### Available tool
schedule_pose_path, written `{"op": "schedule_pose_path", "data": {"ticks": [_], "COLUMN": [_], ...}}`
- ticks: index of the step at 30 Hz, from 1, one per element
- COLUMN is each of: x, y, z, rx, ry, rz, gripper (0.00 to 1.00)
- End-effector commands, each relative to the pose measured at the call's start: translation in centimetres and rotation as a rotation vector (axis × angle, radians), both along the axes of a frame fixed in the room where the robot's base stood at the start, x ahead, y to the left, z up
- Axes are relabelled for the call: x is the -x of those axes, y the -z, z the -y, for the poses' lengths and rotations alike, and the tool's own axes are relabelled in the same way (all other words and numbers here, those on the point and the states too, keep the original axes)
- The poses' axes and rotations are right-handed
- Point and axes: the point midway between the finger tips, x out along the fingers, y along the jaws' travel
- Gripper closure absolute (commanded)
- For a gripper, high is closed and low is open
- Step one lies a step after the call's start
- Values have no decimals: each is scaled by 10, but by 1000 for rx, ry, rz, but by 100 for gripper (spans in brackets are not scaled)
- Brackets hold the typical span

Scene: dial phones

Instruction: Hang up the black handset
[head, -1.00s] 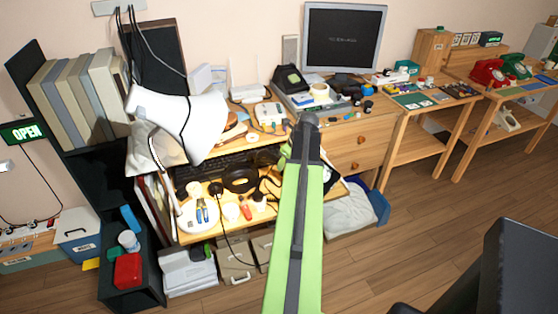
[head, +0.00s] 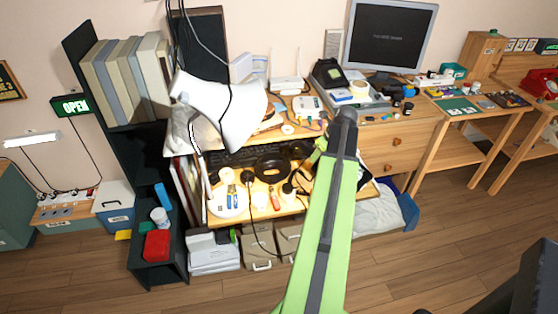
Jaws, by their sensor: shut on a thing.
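My green and dark grey arm reaches over the wooden desk (head: 415,135) in the head view and covers much of its middle. Only a green part of my gripper (head: 319,146) shows, beside the arm's upper joint. It is shut, and its fingertips are mostly hidden. Dark shapes show by it, apparently the black handset (head: 306,172), but its outline is unclear against the clutter. A black body with a pale face (head: 328,75), likely the black phone, stands at the back of the desk, left of the monitor. I cannot make out its cradle.
A white lamp (head: 232,112) leans over the desk's left part. A monitor (head: 388,38) stands behind. A black ring-shaped thing (head: 271,168) and small tools crowd the lower shelf. A red phone (head: 540,83) is at the far right. The wooden floor (head: 450,240) in front is clear.

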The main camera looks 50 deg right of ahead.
Motion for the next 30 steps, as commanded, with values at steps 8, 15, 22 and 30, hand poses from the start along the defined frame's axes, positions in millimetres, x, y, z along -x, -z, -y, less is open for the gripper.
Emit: {"op": "schedule_pose_path", "data": {"ticks": [8, 15, 22, 30], "x": [0, 0, 0, -1], "y": [15, 37, 70, 96], "z": [0, 0, 0, -1], "rx": [0, 0, 0, -1], "ry": [0, 0, 0, -1], "rz": [1, 0, 1, 0], "gripper": [100, 100, 100, 100]}}
